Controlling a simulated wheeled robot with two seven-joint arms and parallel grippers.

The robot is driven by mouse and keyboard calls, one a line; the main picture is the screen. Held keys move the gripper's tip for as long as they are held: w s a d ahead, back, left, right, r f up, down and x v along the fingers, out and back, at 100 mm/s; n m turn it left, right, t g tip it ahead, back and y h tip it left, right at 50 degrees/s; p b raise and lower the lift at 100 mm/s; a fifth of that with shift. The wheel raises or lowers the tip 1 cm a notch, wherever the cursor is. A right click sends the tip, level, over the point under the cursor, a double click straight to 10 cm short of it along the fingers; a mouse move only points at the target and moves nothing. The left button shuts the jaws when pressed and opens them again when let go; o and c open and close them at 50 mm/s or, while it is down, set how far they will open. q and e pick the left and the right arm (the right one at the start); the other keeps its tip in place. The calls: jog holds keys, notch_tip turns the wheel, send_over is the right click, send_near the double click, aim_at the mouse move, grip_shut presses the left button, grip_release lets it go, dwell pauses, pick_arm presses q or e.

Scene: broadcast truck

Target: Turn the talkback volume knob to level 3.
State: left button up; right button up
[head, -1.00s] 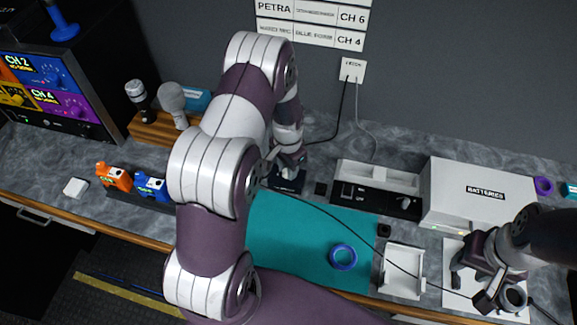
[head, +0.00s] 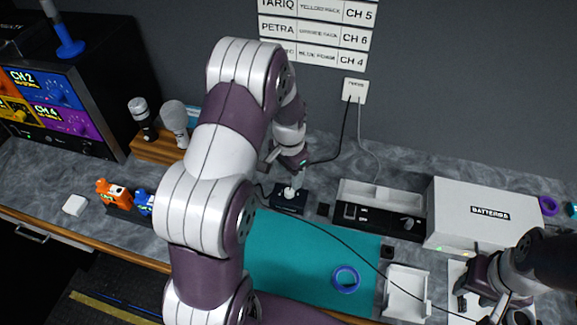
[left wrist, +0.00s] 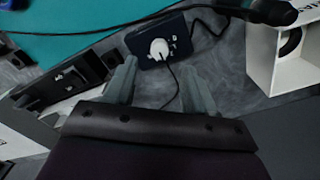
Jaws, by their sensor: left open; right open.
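The talkback box is a small dark unit (head: 287,201) on the grey counter, behind the teal mat. Its white round volume knob (head: 290,191) also shows in the left wrist view (left wrist: 159,49), facing up. The level it points to is too small to read. My left gripper (head: 297,180) is above the box. In the left wrist view my left gripper (left wrist: 158,66) has its fingers spread, one on each side of the knob in the picture, with nothing between them; they look apart from it. My right gripper (head: 480,304) is open at the lower right, far from the box.
A black cable runs from the box across the teal mat (head: 290,245). A black charger unit (head: 378,219) and a white batteries box (head: 480,213) stand to the right. A wooden mic stand (head: 158,150) and orange and blue packs are to the left.

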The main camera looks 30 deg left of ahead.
aim_at(289, 190)
pick_arm(q)
notch_tip(289, 190, up, 6)
jog(key=shift+r+b, duration=0.15)
jog(key=shift+b, duration=0.2)
jog(key=shift+s, duration=0.15)
jog(key=s+d+r+n, duration=0.1)
jog(key=s+d+n, duration=0.1)
jog(key=s+d, duration=0.2)
jog(key=s+d+r+n+t, duration=0.1)
jog(key=s+d, duration=0.3)
jog(key=s, duration=0.5)
jog(key=shift+s+d+r+n, duration=0.25)
jog(key=shift+s+r+n, duration=0.1)
jog(key=shift+n, duration=0.05)
